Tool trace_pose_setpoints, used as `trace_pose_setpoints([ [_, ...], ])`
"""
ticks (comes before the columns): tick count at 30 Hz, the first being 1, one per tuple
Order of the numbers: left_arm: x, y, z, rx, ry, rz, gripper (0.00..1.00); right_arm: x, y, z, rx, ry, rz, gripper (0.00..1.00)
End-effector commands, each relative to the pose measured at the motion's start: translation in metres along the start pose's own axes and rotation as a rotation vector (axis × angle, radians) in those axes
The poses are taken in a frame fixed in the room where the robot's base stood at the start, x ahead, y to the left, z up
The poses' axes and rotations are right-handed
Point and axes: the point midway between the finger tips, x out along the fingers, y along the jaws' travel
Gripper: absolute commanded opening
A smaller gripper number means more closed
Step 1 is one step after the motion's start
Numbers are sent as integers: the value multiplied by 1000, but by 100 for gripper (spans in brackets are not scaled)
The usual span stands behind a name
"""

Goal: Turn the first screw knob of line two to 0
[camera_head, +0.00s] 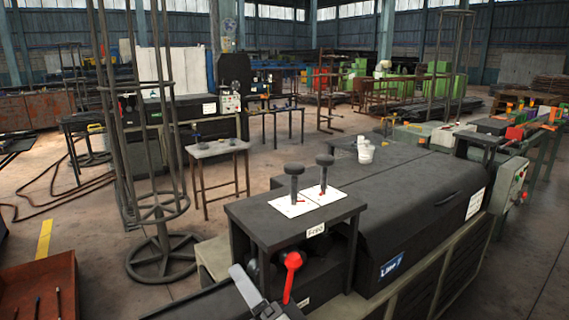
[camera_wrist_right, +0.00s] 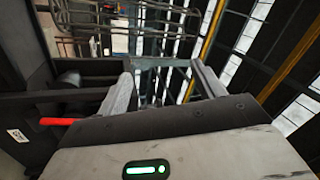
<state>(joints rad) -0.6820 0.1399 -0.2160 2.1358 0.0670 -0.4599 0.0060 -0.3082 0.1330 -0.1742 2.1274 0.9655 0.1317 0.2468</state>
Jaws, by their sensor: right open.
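Two dark screw knobs stand upright on white dial plates on the black feed table: the left knob (camera_head: 294,178) and the right knob (camera_head: 325,168). Each plate has a small red pointer; its reading is too small to tell. A blue label (camera_head: 391,267) on the machine starts with "Line"; its number is hard to read. My right gripper (camera_head: 262,297) is at the bottom of the head view, below and in front of the table, away from both knobs. In the right wrist view its two fingers (camera_wrist_right: 163,88) are spread with nothing between them. My left gripper is not in view.
A red-handled lever (camera_head: 292,262) hangs under the front of the feed table (camera_head: 255,213), close to my right gripper; its red part also shows in the wrist view (camera_wrist_right: 60,121). A tall wire stand (camera_head: 160,258) is at left. Space above the knobs is clear.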

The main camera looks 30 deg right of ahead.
Motion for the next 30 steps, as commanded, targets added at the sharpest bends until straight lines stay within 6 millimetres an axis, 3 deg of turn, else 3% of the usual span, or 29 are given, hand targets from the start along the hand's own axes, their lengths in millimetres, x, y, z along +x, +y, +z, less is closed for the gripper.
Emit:
trace_pose_setpoints([
  [1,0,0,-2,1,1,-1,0,21,-20,-33,175,126,-69,68],
  [3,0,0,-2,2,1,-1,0,39,-34,-76,449,293,-144,68],
  [6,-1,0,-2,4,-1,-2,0,57,-39,-128,836,497,-217,68],
  [9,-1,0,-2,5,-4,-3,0,70,-32,-158,1181,650,-242,68],
  [13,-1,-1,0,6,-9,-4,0,85,-21,-170,1516,772,-218,68],
  [18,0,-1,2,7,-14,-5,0,96,-13,-167,1732,840,-164,68],
  [23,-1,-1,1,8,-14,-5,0,106,-7,-171,1767,852,-150,68],
  [30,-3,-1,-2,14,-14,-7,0,140,14,-196,1762,853,-152,68],
])
